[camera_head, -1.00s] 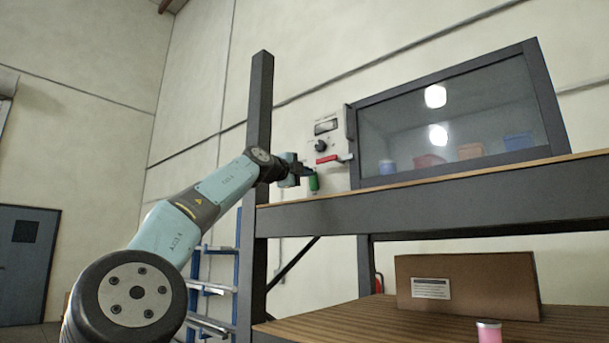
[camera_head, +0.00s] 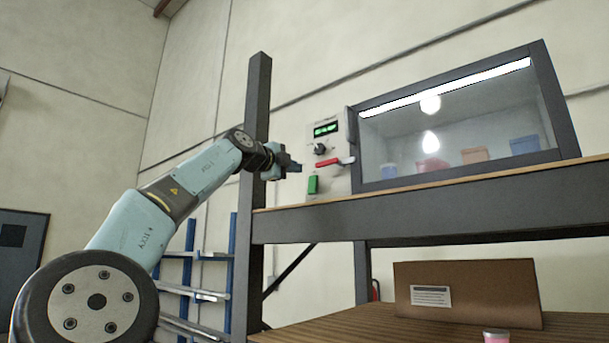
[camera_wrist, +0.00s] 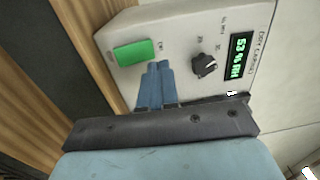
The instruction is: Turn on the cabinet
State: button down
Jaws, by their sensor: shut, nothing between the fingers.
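The cabinet (camera_head: 352,143) has a dark frame and a glass front and stands on the upper shelf. A white strip light glows inside it. Its pale control panel (camera_head: 328,180) is on the left side, with a lit green display (camera_head: 325,129), a black knob (camera_head: 320,149), a red lever (camera_head: 329,162) and a green switch (camera_head: 313,185). In the wrist view the green switch (camera_wrist: 135,52), the knob (camera_wrist: 204,65) and the display (camera_wrist: 238,57) show plainly. My gripper (camera_head: 297,167) is shut and empty, in front of the panel and apart from the switch in the head view. Its fingers (camera_wrist: 158,68) also show in the wrist view.
Several coloured containers sit behind the glass. The shelf's dark upright post (camera_head: 258,90) stands close behind my arm. A brown box (camera_head: 470,290) and a pink jar (camera_head: 496,337) are on the lower shelf. Blue racking (camera_head: 190,270) stands behind.

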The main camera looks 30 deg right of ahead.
jog(key=r+v, duration=0.2)
jog(key=v, duration=0.6)
jog(key=shift+s, duration=0.15)
jog(key=shift+a, duration=0.15)
